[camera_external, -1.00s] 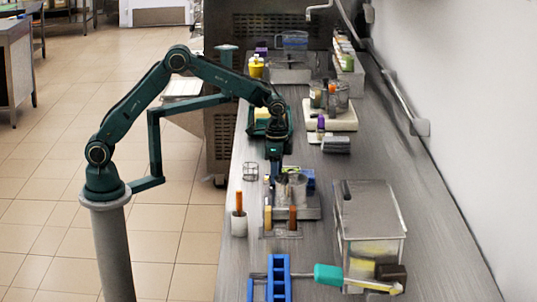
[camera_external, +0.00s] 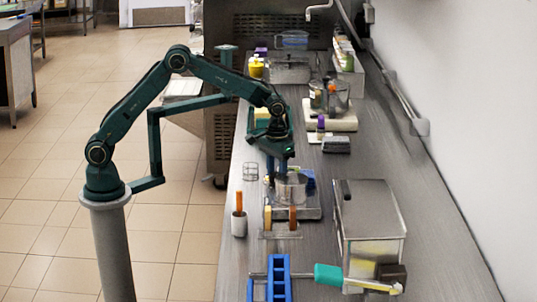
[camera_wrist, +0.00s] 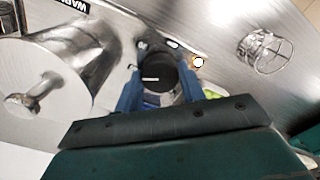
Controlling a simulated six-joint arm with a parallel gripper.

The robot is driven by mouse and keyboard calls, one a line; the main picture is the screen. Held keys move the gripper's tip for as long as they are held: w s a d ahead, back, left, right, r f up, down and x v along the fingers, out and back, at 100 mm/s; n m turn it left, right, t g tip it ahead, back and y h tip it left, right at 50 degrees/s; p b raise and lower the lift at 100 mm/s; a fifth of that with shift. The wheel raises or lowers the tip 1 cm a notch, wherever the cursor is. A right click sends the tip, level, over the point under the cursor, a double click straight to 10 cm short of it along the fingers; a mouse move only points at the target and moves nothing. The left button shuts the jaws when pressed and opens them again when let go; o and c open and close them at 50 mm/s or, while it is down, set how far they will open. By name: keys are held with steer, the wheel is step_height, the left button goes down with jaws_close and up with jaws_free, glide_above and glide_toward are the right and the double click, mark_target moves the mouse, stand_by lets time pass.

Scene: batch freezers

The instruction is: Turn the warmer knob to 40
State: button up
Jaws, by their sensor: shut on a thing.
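The warmer knob (camera_wrist: 158,76) is black and round with a white pointer line, in the wrist view. My gripper (camera_wrist: 160,85) has its blue fingers on either side of the knob and is shut on it. The pointer line lies nearly level in that picture; the scale numbers around the knob cannot be read. The warmer (camera_external: 311,212) is a low metal unit on the counter in the external view. There my gripper (camera_external: 276,172) is at its left side, and the knob is hidden.
A small light (camera_wrist: 198,62) glows near the knob.

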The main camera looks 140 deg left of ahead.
mark_target(276, 174)
steer(key=shift+n, duration=0.5)
steer(key=o, duration=1)
steer(key=shift+c, duration=0.2)
steer(key=shift+r, duration=0.15)
step_height(276, 174, up, 14)
steer(key=shift+f, duration=0.2)
